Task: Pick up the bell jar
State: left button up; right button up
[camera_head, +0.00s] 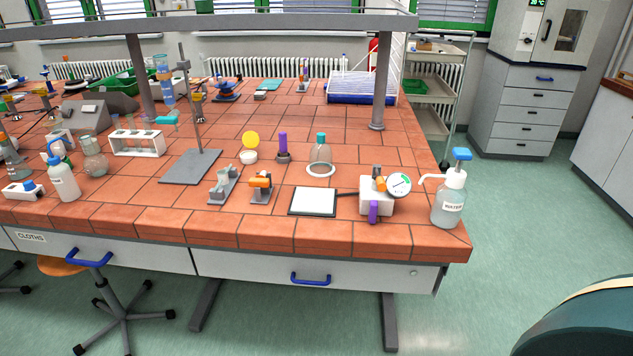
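The bell jar (321,153) looks like a small clear glass dome with a teal knob on top. It stands upright on the tiled bench (270,225), right of centre. A pale ring (321,170) lies at its front; I cannot tell whether the two touch. Neither of my grippers is in view.
In front of the jar lie a dark-framed white plate (313,202) and a white box with a gauge (377,196). A purple-topped piece (283,147) stands left of the jar. A water bottle (449,198) stands at the right corner. An overhead shelf (210,24) spans the bench.

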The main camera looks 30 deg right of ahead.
aim_at(320, 156)
jog(key=i+j+z, duration=0.1)
jog(key=z, duration=1.3)
jog(key=j+z, duration=1)
